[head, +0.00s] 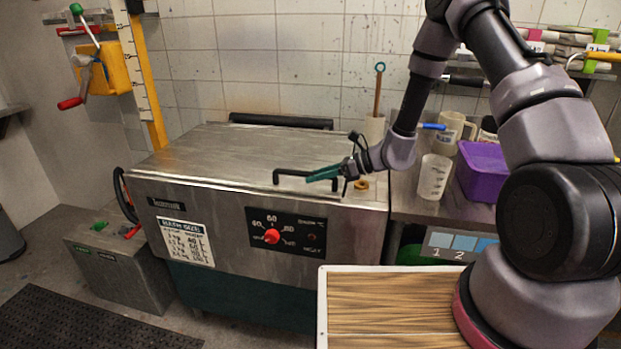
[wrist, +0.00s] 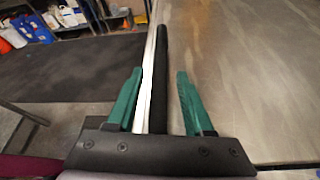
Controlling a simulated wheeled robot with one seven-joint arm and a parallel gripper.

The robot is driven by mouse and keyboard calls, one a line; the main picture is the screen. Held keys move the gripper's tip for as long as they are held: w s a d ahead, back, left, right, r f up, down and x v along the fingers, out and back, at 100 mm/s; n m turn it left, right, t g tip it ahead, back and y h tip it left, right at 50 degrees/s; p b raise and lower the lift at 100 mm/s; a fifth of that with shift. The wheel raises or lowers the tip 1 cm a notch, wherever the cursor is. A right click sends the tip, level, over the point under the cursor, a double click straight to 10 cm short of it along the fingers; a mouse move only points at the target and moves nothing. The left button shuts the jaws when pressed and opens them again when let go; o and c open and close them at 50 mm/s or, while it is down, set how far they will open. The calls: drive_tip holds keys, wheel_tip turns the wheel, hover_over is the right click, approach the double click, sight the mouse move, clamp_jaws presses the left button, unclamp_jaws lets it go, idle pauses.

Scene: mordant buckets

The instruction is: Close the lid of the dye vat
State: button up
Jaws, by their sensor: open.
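The dye vat (head: 180,236) is a steel box with a control panel and a red knob (head: 271,236). Its steel lid (head: 235,150) lies flat across the top, with no gap visible along the front edge. A black bar handle (head: 290,172) sits on the lid's front edge. My gripper (head: 324,174), with green fingers, is at the right part of this handle. In the wrist view, my gripper (wrist: 162,98) is open, and the black handle (wrist: 161,75) runs between the two fingers. Whether a finger touches it cannot be told.
A wooden-topped surface (head: 395,305) is in front at the right. The counter right of the vat holds a clear beaker (head: 434,177), a purple tub (head: 482,170) and a pitcher (head: 452,130). A grey box (head: 115,262) stands on the floor at left, near a dark mat (head: 75,322).

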drive_tip(key=v, duration=0.8)
drive_tip(key=shift+d, duration=0.15)
drive_tip(key=s+d+r+n+h, duration=0.1)
drive_tip(key=s+r+n, duration=0.2)
drive_tip(key=r, duration=0.3)
drive_tip(key=s+d+r+n+g+h, duration=0.1)
drive_tip(key=s+d+r+n+h, duration=0.15)
drive_tip(key=r, duration=0.35)
drive_tip(key=s+d+r+n+h, duration=0.1)
drive_tip(key=s+r+n, duration=0.25)
drive_tip(key=r, duration=0.25)
drive_tip(key=s+d+r+n+t+h, duration=0.6)
drive_tip(key=s+d+r+n+h, duration=0.1)
drive_tip(key=s+d+r, duration=0.6)
wheel_tip(320, 180, up, 3)
drive_tip(key=shift+s+f+n+t, duration=0.15)
drive_tip(key=shift+f+n+t, duration=0.15)
drive_tip(key=shift+n, duration=0.4)
